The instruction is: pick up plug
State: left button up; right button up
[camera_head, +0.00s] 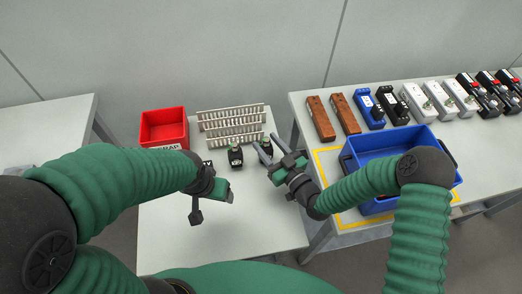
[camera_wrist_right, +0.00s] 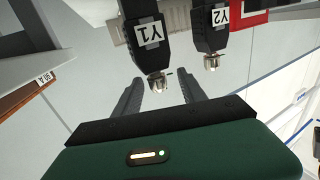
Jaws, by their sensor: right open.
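Two black plugs stand near the wiring duct on the middle table. The plug labelled Y1 (camera_wrist_right: 149,45) has a metal tip and lies between and just beyond my right gripper's fingers (camera_wrist_right: 162,88). In the head view it is the right-hand plug (camera_head: 266,146), beside the open right gripper (camera_head: 270,156). The plug labelled Y2 (camera_wrist_right: 212,25) is the left-hand one in the head view (camera_head: 235,157). My right gripper holds nothing. My left gripper (camera_head: 213,193) hangs over the table's left part; its finger opening cannot be made out.
Slotted grey duct pieces (camera_head: 230,125) lie behind the plugs. A red scrap bin (camera_head: 164,127) stands at back left. A blue bin (camera_head: 378,147) sits inside a yellow outline on the right table, with several devices behind it. The middle table's front is clear.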

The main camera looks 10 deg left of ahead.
jog(key=shift+w+a+r, duration=0.1)
jog(key=shift+w+r, duration=0.05)
jog(key=shift+w, duration=0.35)
jog(key=shift+w+a+r, duration=0.1)
jog(key=shift+w+r, duration=0.05)
jog(key=shift+w, duration=0.35)
jog(key=a, duration=0.1)
jog(key=w, duration=0.1)
jog(key=a, duration=0.1)
jog(key=shift+w+a+f, duration=0.2)
jog(key=shift+w+a, duration=0.05)
jog(key=shift+a, duration=0.45)
jog(key=shift+c, duration=2.2)
jog(key=shift+d+r, duration=0.1)
jog(key=shift+d, duration=0.7)
grip_shut()
pick_arm(q)
jog(key=shift+s+d+r, duration=0.15)
jog(key=shift+d+r, duration=0.1)
jog(key=shift+d, duration=0.45)
pick_arm(e)
jog(key=shift+a, duration=0.45)
pick_arm(q)
jog(key=shift+d, duration=0.3)
pick_arm(e)
jog(key=shift+d, duration=0.25)
